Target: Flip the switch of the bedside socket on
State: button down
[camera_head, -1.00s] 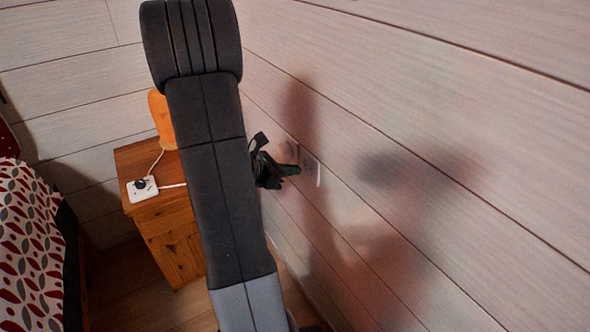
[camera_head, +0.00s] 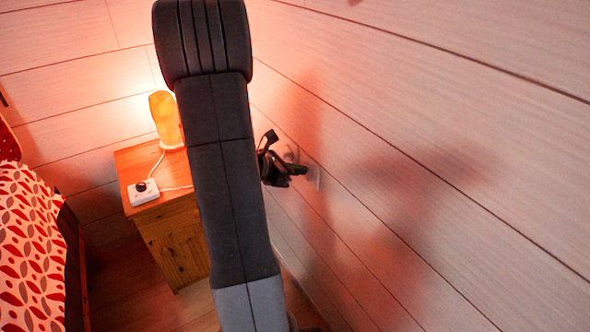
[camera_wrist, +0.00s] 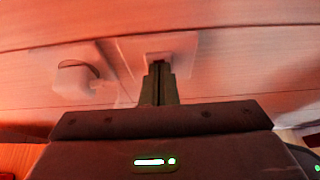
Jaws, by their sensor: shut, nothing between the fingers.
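The bedside socket and its switch are on the plank wall. In the wrist view, a white plate (camera_wrist: 183,48) with a small rocker-like part lies right ahead of my gripper (camera_wrist: 159,68). A second white plate (camera_wrist: 72,78) with a round plug-like part is to its left. My gripper is shut and empty, its fingertips at or very near the right plate's middle; I cannot tell whether they touch. In the head view my gripper (camera_head: 303,170) is close to the wall, partly covering the plates (camera_head: 315,176).
A wooden nightstand (camera_head: 172,240) stands in the corner with a glowing orange lamp (camera_head: 164,118) and a white power strip (camera_head: 143,192) with a black plug. A bed (camera_head: 30,245) with a patterned cover is at the left. My arm hides the middle of the head view.

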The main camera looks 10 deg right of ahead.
jog(key=shift+r+p, duration=0.6)
jog(key=shift+r, duration=0.2)
jog(key=shift+a, duration=0.1)
